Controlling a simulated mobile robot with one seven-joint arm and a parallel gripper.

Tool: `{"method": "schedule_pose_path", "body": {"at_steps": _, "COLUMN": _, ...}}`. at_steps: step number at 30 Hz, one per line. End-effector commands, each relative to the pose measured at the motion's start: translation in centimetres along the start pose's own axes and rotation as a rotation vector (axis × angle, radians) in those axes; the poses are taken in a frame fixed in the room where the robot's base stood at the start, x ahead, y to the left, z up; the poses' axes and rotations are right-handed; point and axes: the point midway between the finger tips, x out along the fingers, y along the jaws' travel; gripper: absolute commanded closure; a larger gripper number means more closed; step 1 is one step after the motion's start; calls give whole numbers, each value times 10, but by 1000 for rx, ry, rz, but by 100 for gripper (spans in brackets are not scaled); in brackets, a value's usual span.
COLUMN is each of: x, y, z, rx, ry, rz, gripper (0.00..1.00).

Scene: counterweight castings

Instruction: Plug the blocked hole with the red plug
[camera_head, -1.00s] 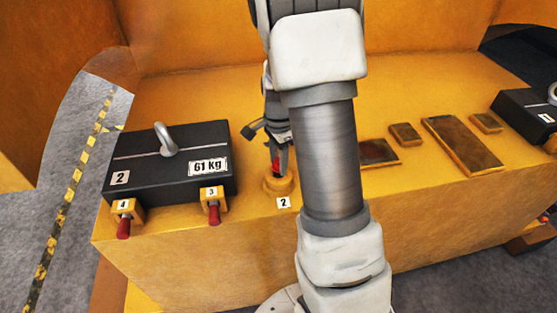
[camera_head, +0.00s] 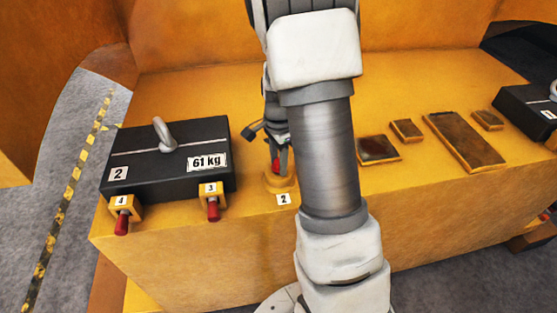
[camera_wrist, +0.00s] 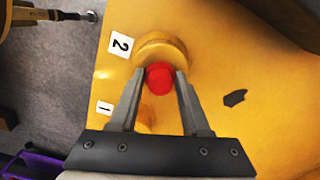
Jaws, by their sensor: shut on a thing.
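A red plug (camera_wrist: 159,77) is between the fingertips of my gripper (camera_wrist: 160,84), which is shut on it in the wrist view. A round yellow boss (camera_wrist: 163,46) beside the label "2" lies just beyond the plug. The plug overlaps the boss's near edge in the picture; I cannot tell whether it touches. In the head view my gripper (camera_head: 278,164) points down over the same boss (camera_head: 279,184), with a little red showing between the fingers. The boss's opening is hidden from me.
A black "61 kg" block (camera_head: 150,170) stands left of the boss. Red-handled pieces sit in yellow brackets labelled 3 (camera_head: 211,190) and 4 (camera_head: 123,203). Brown flat plates (camera_head: 465,142) lie at right. A second black block (camera_head: 528,108) stands far right. My arm hides the middle.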

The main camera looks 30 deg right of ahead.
Motion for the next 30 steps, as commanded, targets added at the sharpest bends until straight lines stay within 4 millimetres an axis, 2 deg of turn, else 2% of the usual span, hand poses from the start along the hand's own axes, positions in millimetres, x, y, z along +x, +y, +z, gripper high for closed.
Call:
{"method": "schedule_pose_path", "body": {"at_steps": 8, "x": 2, "y": 0, "z": 0, "rx": 0, "ry": 0, "rz": 0, "gripper": 100}}
{"method": "schedule_pose_path", "body": {"at_steps": 24, "x": -18, "y": 0, "z": 0, "rx": 0, "ry": 0, "rz": 0, "gripper": 100}}
{"method": "schedule_pose_path", "body": {"at_steps": 30, "x": -18, "y": 0, "z": 0, "rx": 0, "ry": 0, "rz": 0, "gripper": 100}}
